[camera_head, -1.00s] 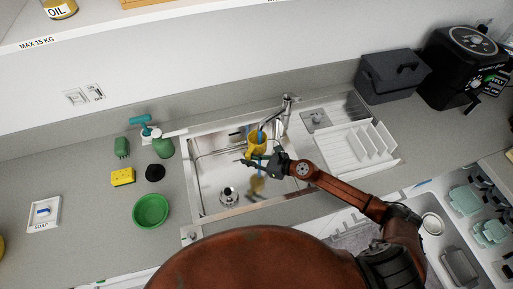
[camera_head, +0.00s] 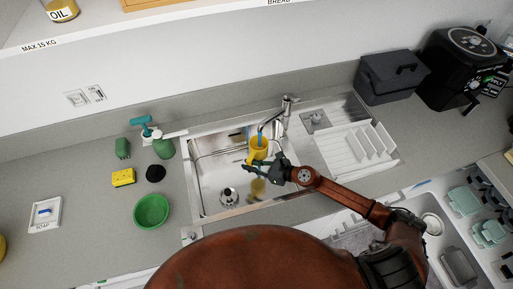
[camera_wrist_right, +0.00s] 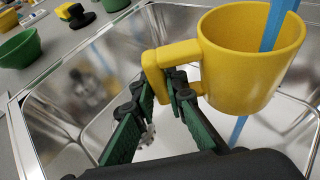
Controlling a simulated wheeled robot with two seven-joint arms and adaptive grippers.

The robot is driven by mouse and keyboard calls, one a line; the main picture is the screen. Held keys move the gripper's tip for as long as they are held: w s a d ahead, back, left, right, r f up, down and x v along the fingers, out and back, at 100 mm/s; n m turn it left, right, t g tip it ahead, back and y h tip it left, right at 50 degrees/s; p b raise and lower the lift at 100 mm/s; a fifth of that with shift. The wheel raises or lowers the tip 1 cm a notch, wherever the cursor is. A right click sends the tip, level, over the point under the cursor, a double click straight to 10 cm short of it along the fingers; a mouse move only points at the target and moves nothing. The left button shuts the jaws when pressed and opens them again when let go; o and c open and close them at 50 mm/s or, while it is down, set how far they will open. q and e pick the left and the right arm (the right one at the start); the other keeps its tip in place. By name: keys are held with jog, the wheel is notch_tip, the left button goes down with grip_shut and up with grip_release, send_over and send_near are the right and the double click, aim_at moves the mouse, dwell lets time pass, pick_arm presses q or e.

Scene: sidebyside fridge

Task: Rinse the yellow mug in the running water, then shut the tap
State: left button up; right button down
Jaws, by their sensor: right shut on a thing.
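The yellow mug (camera_head: 258,150) is held above the sink basin (camera_head: 212,190). My right gripper (camera_head: 261,165) is shut on the mug's handle; its green fingers and the handle show close in the right wrist view (camera_wrist_right: 160,95). The mug looks upright or slightly tilted, with its opening up. The blue water stream (camera_wrist_right: 281,18) enters the mug's opening and also shows below it. The tap (camera_head: 288,101) stands behind the sink, with its spout over the mug. Its lever position is too small to tell. My left gripper is not in view.
A drying rack (camera_head: 370,142) stands right of the sink. The drain (camera_head: 229,196) is uncovered.

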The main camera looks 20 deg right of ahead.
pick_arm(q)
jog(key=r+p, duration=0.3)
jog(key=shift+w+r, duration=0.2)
pick_arm(e)
jog(key=s+a, duration=0.2)
jog(key=s, duration=0.1)
jog(key=s+a, duration=0.1)
jog(key=s, duration=0.1)
jog(key=shift+r, duration=0.1)
pick_arm(q)
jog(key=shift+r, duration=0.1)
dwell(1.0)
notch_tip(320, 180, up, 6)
jog(key=p, duration=0.6)
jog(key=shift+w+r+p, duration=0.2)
jog(key=shift+p, duration=0.1)
pick_arm(e)
jog(key=s+a+r, duration=0.2)
jog(key=s+r, duration=0.2)
jog(key=shift+s+a, duration=0.15)
jog(key=shift+a, duration=0.2)
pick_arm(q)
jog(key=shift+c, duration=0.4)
